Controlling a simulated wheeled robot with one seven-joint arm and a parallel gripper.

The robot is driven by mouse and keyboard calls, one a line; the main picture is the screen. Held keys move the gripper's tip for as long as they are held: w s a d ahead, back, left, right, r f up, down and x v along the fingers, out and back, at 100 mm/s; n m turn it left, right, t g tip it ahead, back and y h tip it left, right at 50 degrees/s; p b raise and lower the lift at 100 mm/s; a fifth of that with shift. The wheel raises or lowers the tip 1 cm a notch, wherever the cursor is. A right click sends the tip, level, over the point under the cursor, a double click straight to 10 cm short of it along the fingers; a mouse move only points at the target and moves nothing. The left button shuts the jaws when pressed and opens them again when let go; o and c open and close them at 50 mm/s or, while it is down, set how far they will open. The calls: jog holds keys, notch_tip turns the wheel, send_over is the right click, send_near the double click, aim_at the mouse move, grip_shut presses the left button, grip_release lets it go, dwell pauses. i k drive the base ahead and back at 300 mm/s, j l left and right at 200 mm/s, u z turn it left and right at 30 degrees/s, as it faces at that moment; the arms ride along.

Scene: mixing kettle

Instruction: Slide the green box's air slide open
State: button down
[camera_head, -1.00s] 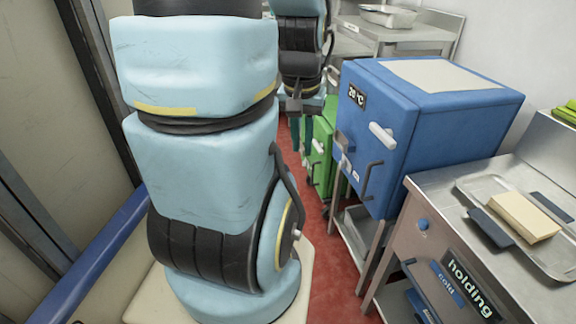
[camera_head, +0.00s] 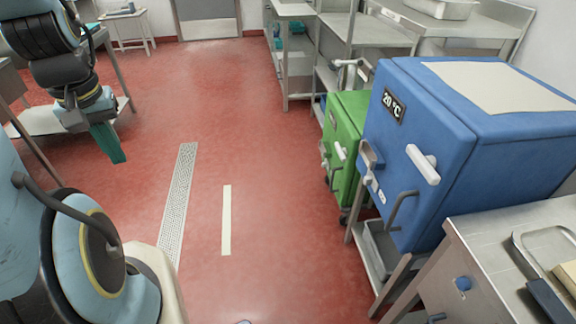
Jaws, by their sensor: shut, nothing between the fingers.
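The green box (camera_head: 345,150) stands low on the right, partly hidden behind the blue box. Its front faces left and carries a pale handle-like part (camera_head: 340,151); I cannot tell whether this is the air slide or how it stands. My gripper (camera_head: 112,143) hangs at the upper left with its green fingers shut and empty. It is well apart from the green box, with open floor between them.
The blue box (camera_head: 440,160) with a "20 °C" label sits on a metal stand at the right. A steel counter (camera_head: 490,245) is at the lower right. Steel shelving (camera_head: 365,30) stands behind. The red floor (camera_head: 235,110) in the middle is clear.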

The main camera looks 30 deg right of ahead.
aim_at(325, 164)
jog(key=i+l, duration=0.3)
jog(key=i, duration=0.2)
jog(key=i+l, duration=0.35)
jog(key=i, duration=0.15)
